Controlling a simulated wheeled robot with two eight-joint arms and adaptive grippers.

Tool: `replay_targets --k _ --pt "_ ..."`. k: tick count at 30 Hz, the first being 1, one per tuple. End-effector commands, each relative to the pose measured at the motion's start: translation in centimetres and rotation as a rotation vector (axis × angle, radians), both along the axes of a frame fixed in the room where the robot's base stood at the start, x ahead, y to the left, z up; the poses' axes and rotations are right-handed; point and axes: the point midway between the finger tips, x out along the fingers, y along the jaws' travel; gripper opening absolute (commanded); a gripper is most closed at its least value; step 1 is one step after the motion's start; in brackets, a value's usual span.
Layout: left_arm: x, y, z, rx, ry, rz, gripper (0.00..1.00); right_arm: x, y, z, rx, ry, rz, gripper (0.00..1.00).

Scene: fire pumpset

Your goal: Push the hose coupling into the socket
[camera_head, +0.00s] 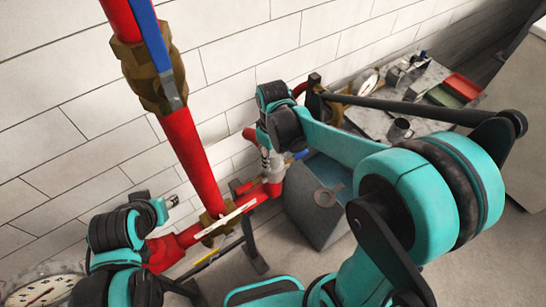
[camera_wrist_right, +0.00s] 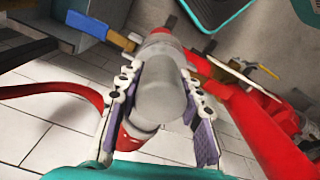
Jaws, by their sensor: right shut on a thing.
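The hose coupling (camera_wrist_right: 160,98) is a grey cylinder in the right wrist view, with a red hose (camera_wrist_right: 62,88) curving away from its near end to the left. My right gripper (camera_wrist_right: 158,78) is shut on it, one purple-padded finger on each side. The socket appears to be the pipe outlet (camera_wrist_right: 160,38) just beyond the coupling's far end; whether they touch or are joined, I cannot tell. In the head view my right gripper (camera_head: 267,160) is small beside the red pipe's outlet end, and the coupling is mostly hidden. My left gripper (camera_head: 168,203) is at lower left; its jaws are unclear.
A thick red pipe (camera_head: 195,160) runs down the tiled wall to a horizontal red pipe (camera_head: 172,247). A blue valve handle (camera_wrist_right: 95,25) is near the outlet.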

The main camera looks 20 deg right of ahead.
Motion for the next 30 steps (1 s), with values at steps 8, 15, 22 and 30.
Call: replay_targets --k 8,15,22,30 --pt "0.0 0.0 0.0 0.0 0.0 0.0 0.4 0.0 0.0 0.0 0.0 0.0 0.0 0.6" --pt "0.0 0.0 0.0 0.0 0.0 0.0 0.4 0.0 0.0 0.1 0.0 0.0 0.0 0.6" --pt "0.0 0.0 0.0 0.0 0.0 0.0 0.4 -0.1 0.0 3.3 0.0 0.0 0.0 0.6" --pt "0.0 0.0 0.0 0.0 0.0 0.0 0.4 0.0 0.0 9.1 0.0 0.0 0.0 0.6"
